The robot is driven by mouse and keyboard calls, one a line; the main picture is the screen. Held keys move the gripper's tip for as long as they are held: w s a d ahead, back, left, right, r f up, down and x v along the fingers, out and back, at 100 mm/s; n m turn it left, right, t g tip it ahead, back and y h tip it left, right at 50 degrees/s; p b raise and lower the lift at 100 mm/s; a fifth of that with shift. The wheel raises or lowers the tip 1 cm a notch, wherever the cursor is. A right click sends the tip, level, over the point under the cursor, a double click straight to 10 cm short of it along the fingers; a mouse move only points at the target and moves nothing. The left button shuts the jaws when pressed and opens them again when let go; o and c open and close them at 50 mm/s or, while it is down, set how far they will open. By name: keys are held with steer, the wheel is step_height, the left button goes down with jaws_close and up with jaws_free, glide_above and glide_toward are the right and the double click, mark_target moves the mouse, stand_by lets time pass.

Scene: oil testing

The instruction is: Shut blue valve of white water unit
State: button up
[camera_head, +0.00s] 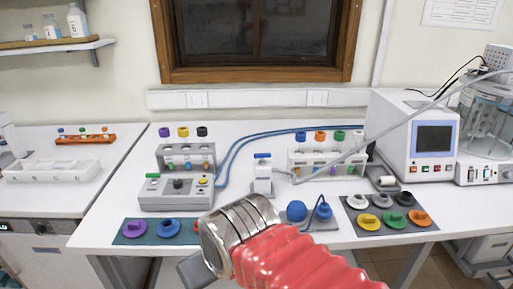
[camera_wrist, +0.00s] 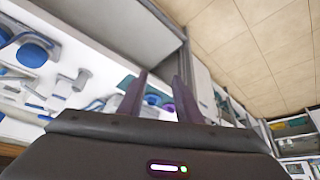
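The white water unit (camera_head: 262,180) is a small upright white block near the middle of the bench in the head view. Its blue valve (camera_head: 262,155) is a short bar across the top. My gripper (camera_wrist: 160,88) shows in the wrist view with two dark fingers standing apart and nothing between them. In the head view my red-sleeved arm and metal wrist are in front of the bench, nearer the camera than the unit; the fingers cannot be made out there. The wrist view is tilted, and I cannot pick out the unit in it with certainty.
A grey control box (camera_head: 176,194) stands left of the unit and a vial rack (camera_head: 327,163) right of it. A blue bulb (camera_head: 296,210) sits in front. Blue tubes (camera_head: 240,140) run behind. Coloured-lid mats lie along the front edge. A machine with a screen (camera_head: 415,139) stands right.

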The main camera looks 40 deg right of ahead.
steer(key=shift+o, duration=0.4)
steer(key=shift+o, duration=1.4)
steer(key=shift+w+d, duration=0.15)
steer(key=shift+w, duration=0.25)
steer(key=o, duration=0.6)
steer(key=w+d+t, duration=0.1)
steer(key=w+d, duration=0.1)
steer(key=w, duration=0.1)
steer(key=w+d+m+t+h, duration=0.1)
steer(key=w+d, duration=0.1)
steer(key=w, duration=0.2)
steer(key=w+d, duration=0.2)
steer(key=w, duration=0.1)
steer(key=shift+w+f+m+t, duration=0.25)
steer(key=shift+w+m+t, duration=0.05)
steer(key=shift+t, duration=0.1)
steer(key=shift+c, duration=0.2)
steer(key=w+d+m+t+h, duration=0.2)
steer(key=w+d+t+h, duration=0.1)
steer(key=w+d, duration=0.6)
steer(key=w+d+m+t+h, duration=0.1)
steer(key=d+t+h, duration=0.1)
steer(key=d, duration=0.6)
steer(key=d+f+m+t+h, duration=0.1)
steer(key=d+t+h, duration=0.1)
steer(key=d, duration=0.6)
steer(key=shift+w+m+h, duration=0.3)
steer(key=shift+w+h, duration=0.05)
steer(key=shift+h, duration=0.25)
steer(key=shift+f, duration=0.1)
